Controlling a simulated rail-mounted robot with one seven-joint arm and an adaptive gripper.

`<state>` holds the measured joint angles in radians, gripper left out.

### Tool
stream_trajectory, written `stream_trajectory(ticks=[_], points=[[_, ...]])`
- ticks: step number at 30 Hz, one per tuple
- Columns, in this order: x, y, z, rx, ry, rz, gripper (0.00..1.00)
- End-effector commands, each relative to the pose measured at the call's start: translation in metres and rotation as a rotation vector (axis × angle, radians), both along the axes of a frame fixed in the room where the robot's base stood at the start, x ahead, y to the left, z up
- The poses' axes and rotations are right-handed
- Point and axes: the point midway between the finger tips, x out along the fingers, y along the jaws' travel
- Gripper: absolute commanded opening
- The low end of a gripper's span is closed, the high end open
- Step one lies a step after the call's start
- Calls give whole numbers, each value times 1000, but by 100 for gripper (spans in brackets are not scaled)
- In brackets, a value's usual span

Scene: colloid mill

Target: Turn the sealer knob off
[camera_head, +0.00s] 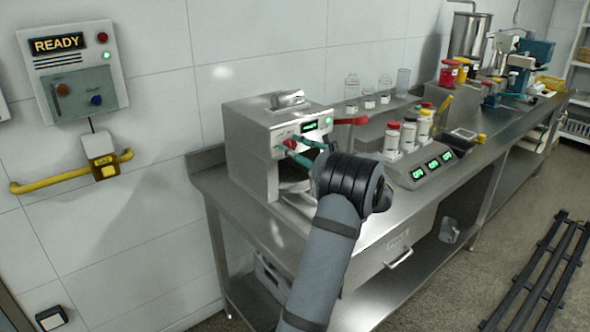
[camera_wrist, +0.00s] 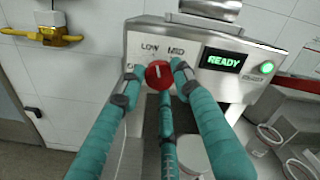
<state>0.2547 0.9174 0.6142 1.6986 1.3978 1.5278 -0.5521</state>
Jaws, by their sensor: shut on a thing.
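The sealer (camera_head: 248,130) is a steel box at the left end of the bench. Its red knob (camera_wrist: 158,75) sits on the front panel below the LOW and MID labels, with a pale mark near its upper middle. I cannot tell exactly which setting the mark points to. My gripper (camera_wrist: 157,79) has teal fingers shut on the knob, one at each side and one below. In the head view my gripper (camera_head: 298,151) reaches the sealer's front from the right. The panel display (camera_wrist: 222,60) reads READY, beside a lit green button (camera_wrist: 266,67).
A red lever (camera_head: 350,121) juts out right of the sealer's panel. A scale-like unit with green displays (camera_head: 418,172) and several capped bottles (camera_head: 408,133) stand further right. A yellow wall pipe (camera_head: 60,180) and a READY wall panel (camera_head: 70,70) are at the left.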

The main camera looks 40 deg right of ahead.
Motion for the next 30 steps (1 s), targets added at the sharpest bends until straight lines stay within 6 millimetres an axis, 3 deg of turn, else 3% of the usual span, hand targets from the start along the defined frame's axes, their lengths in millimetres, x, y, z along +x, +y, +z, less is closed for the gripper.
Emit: stream_trajectory(ticks=[1,2,30], points=[[-1,-2,-13,-48,1,-4,6],[-1,-2,-14,-76,3,-4,6],[-1,-3,-5,-949,-3,-7,6]])
